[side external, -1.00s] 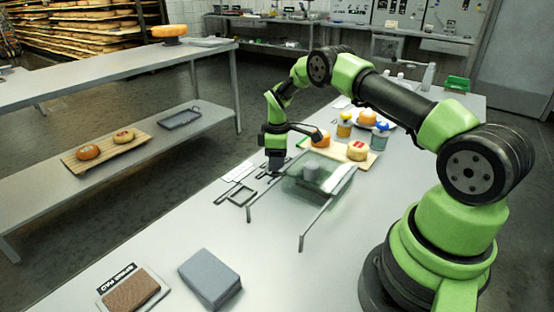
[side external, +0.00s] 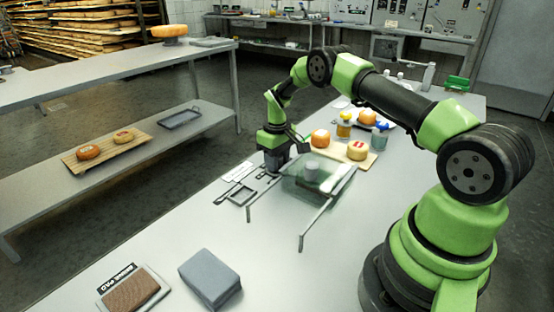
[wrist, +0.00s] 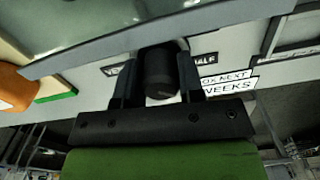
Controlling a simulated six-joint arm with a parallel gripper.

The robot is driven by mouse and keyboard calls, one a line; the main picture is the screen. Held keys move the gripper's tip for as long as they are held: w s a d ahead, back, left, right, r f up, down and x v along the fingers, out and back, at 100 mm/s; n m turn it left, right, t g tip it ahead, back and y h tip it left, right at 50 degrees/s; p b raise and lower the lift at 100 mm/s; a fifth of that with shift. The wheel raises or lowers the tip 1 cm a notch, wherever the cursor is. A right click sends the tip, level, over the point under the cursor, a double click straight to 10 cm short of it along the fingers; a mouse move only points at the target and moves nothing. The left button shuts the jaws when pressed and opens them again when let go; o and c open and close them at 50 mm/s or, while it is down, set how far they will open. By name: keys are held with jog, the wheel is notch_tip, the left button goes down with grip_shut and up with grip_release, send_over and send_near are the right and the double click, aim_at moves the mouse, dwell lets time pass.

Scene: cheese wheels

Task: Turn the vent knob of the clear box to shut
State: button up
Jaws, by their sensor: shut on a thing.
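My gripper (side external: 274,168) points down at the box's far left side. In the wrist view my gripper (wrist: 156,80) has its two dark fingers on either side of the black, round vent knob (wrist: 160,72), shut on it. The box's edge (wrist: 150,45) runs just beyond the knob. In the side view the knob is hidden by my gripper. I cannot read the knob's setting.
A wooden board (side external: 371,163) with cheeses stands behind the box, near a yellow jar (side external: 344,125). Flat frames and labels (side external: 238,172) lie left of the box. A grey block (side external: 210,278) and a brown pad (side external: 130,291) lie at the front. The bench between is clear.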

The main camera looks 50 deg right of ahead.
jog(key=m, duration=0.5)
jog(key=shift+m, duration=0.3)
jog(key=shift+w+m, duration=0.1)
jog(key=shift+m, duration=2.1)
jog(key=o, duration=0.9)
notch_tip(320, 180, up, 10)
